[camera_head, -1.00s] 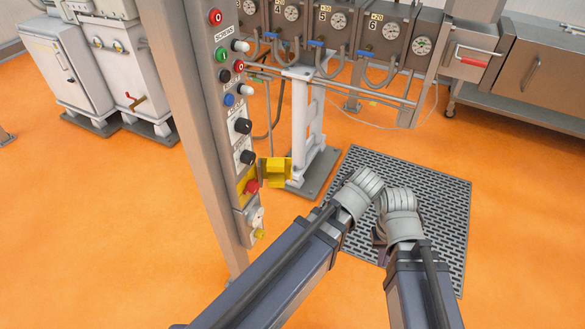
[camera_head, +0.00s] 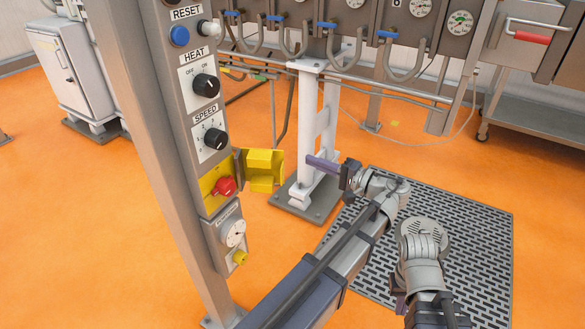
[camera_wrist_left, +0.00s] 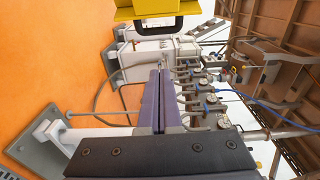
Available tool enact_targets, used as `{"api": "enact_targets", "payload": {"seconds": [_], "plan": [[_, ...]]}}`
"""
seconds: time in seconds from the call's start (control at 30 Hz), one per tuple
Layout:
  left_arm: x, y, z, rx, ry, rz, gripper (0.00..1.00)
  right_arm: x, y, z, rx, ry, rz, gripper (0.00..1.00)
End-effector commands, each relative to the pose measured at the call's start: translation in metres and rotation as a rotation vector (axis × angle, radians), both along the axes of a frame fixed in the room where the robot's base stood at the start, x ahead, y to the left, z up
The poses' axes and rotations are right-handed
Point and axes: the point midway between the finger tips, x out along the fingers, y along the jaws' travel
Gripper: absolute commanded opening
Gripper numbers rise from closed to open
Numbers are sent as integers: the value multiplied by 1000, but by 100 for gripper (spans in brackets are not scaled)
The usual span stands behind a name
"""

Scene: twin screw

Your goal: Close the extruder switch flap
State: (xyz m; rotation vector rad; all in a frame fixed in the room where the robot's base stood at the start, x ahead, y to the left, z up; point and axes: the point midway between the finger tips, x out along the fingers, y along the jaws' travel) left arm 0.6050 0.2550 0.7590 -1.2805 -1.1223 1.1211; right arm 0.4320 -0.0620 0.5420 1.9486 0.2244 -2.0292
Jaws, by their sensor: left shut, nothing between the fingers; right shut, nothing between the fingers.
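The yellow extruder switch flap (camera_head: 265,168) stands swung open to the right of the control panel, beside the red switch knob (camera_head: 225,187) on its yellow plate. A yellow piece, which looks like the flap (camera_wrist_left: 140,11), also shows at the top edge of the left wrist view. My left gripper (camera_head: 310,161) is shut and empty, to the right of the flap and apart from it, its purple fingers pointing left. Its closed fingers (camera_wrist_left: 160,75) fill the middle of the wrist view. My right gripper (camera_head: 399,300) is shut and low at the right, mostly hidden by its own wrist.
The panel post (camera_head: 160,150) carries HEAT and SPEED knobs above the switch and a socket (camera_head: 233,233) below. A white stand (camera_head: 310,125) is behind the left gripper. A grey floor grate (camera_head: 470,240) lies at right.

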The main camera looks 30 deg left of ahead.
Motion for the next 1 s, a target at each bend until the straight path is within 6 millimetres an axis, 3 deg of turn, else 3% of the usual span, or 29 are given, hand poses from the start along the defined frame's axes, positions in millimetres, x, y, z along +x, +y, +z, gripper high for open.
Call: {"api": "enact_targets", "payload": {"seconds": [0.37,0.83,1.0], "plan": [[3,12,2,23,-6,3,0,0,0,-4,0,0,0,0],[13,102,2,22,-6,4,0,0,0,-3,0,0,0,0],[-10,87,2,22,-6,0,0,0,0,-3,0,0,0,0]]}}
